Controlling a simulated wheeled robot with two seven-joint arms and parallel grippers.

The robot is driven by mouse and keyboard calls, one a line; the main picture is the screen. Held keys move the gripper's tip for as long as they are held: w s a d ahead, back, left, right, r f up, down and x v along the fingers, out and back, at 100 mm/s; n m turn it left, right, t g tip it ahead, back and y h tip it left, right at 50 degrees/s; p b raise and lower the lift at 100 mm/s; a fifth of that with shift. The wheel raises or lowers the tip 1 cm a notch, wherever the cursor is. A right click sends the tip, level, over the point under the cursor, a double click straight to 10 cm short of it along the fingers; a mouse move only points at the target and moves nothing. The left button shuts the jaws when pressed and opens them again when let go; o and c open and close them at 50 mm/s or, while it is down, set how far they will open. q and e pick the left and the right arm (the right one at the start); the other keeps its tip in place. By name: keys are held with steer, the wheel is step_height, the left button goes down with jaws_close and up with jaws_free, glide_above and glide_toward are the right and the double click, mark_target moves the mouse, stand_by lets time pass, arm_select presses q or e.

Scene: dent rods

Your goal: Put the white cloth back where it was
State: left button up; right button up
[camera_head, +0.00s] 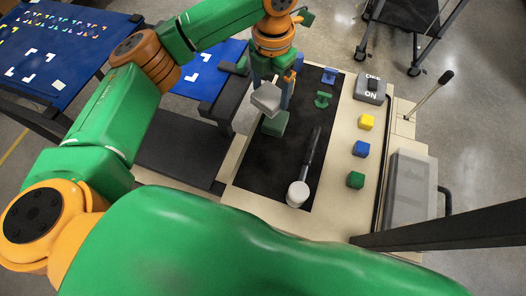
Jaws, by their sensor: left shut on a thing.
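My left gripper (285,88) hangs over the far left part of the black mat (260,178), pointing down. It is shut on a folded pale grey-white piece (266,98), which looks like the white cloth. The cloth appears held above a dark green block (275,125); whether they touch I cannot tell. My right gripper is not in view.
A dark rod with a white round end (298,193) lies on the mat. Blue (329,75) and green (322,99) pieces lie beyond. Yellow (366,122), blue (361,149) and green (355,180) cubes line the right. A grey ON switch box (370,90) and lever (430,93) stand farther right.

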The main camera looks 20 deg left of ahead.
arm_select(q)
steer(key=s+f+p, duration=0.1)
steer(key=s+f, duration=0.2)
steer(key=s+f+p, duration=0.1)
steer(key=s+f, duration=0.1)
steer(key=s, duration=0.2)
steer(key=s+d+f+p, duration=0.1)
steer(key=s+f, duration=0.2)
steer(key=shift+s+f, duration=0.35)
step_height(320, 180, down, 2)
steer(key=shift+w+f+p, duration=0.1)
steer(key=shift+f+p, duration=0.15)
steer(key=shift+p, duration=0.05)
steer(key=shift+f, duration=0.15)
steer(key=o, duration=0.9)
steer(key=shift+r, duration=0.3)
step_height(320, 180, up, 12)
steer(key=shift+f+b, duration=0.15)
steer(key=shift+b, duration=0.2)
